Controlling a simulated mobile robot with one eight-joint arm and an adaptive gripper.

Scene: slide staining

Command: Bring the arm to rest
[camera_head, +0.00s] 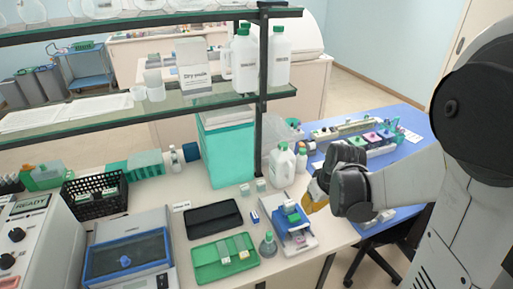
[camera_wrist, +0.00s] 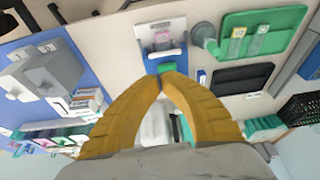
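My gripper (camera_head: 314,197) is above the right end of the white bench, by the small white-and-blue slide device (camera_head: 303,238). Its yellow fingers show in the head view, partly hidden by the wrist. In the wrist view the two fingertips (camera_wrist: 163,74) meet, and I see nothing held between them. The small device (camera_wrist: 163,37) shows beyond the tips, with a blue-green part right behind them. My arm reaches in from the right and is bent.
A green tray with slides (camera_head: 205,271), a black case (camera_head: 213,219) and a small flask (camera_head: 268,246) lie left of my gripper. White bottles (camera_head: 282,165) stand behind it. A glass shelf (camera_head: 180,105) runs above the bench. A blue table (camera_head: 402,119) is at right.

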